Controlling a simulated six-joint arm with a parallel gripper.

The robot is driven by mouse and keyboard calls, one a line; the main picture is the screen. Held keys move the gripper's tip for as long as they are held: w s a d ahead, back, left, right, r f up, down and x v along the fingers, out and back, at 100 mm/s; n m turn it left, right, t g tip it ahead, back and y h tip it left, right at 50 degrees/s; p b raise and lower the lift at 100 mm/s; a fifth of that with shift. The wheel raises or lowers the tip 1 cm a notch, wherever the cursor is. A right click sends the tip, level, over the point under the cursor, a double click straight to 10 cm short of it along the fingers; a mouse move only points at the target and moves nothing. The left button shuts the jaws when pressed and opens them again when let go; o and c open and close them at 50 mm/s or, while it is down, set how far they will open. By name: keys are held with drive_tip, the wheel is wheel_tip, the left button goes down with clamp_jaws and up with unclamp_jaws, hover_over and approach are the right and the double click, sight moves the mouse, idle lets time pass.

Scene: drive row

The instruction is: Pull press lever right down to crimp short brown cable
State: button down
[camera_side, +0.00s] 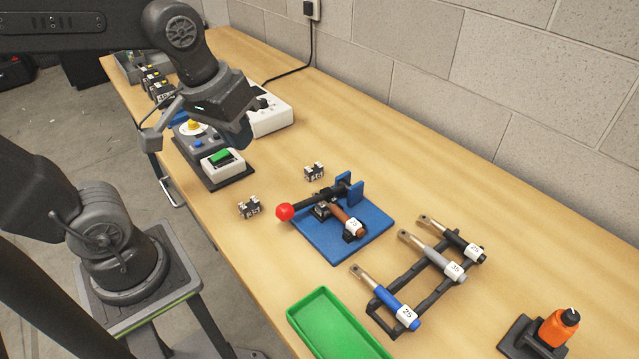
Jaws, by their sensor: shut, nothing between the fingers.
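The press stands on a blue base plate (372,243) in the middle of the bench. Its black lever (322,201) runs from the blue bracket at the right to a red ball knob (285,211) at the left. The lever lies low, close to level; I cannot tell whether it is fully down. The short brown cable (340,214), with a white label, lies in the press below the lever, its far end hidden by the press head. My gripper (243,143) is shut and empty, up and left of the press, in front of the white box and well apart from the knob.
A black rack (405,275) holds blue, grey and black labelled cables right of the press. A green tray (335,325) lies in front. Small dark blocks (249,208) (314,171) stand near the press. A green-button unit (222,160) is below my gripper.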

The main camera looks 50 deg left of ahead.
sight(283, 206)
drive_tip(key=s+m, duration=0.1)
drive_tip(key=m+t, duration=0.1)
drive_tip(key=m, duration=0.1)
drive_tip(key=shift+s+f+t, duration=0.1)
drive_tip(key=shift+s+t, duration=0.2)
drive_tip(key=shift+s, duration=0.1)
drive_tip(key=c, duration=1.8)
unclamp_jaws()
drive_tip(key=shift+s+m, duration=0.15)
drive_tip(key=shift+m, duration=0.15)
drive_tip(key=shift+o, duration=0.8)
drive_tip(key=shift+f, duration=0.1)
drive_tip(key=o, duration=0.9)
drive_tip(key=w+f+n+g, duration=0.2)
drive_tip(key=w+f+g, duration=0.2)
drive_tip(key=w, duration=0.2)
drive_tip(key=shift+w+d+f+n+g+h, duration=0.15)
drive_tip(key=shift+w+f+n+g+h, duration=0.15)
drive_tip(key=shift+w+f+n+h, duration=0.1)
drive_tip(key=shift+w+f, duration=0.3)
drive_tip(key=shift+f, duration=0.1)
drive_tip(key=f, duration=0.4)
drive_tip(key=d+f, duration=0.1)
drive_tip(key=f, duration=0.8)
drive_tip(key=shift+w+d+f, duration=0.15)
drive_tip(key=shift+d+f, duration=0.05)
drive_tip(key=shift+c, duration=0.3)
clamp_jaws()
drive_tip(key=shift+f, duration=0.1)
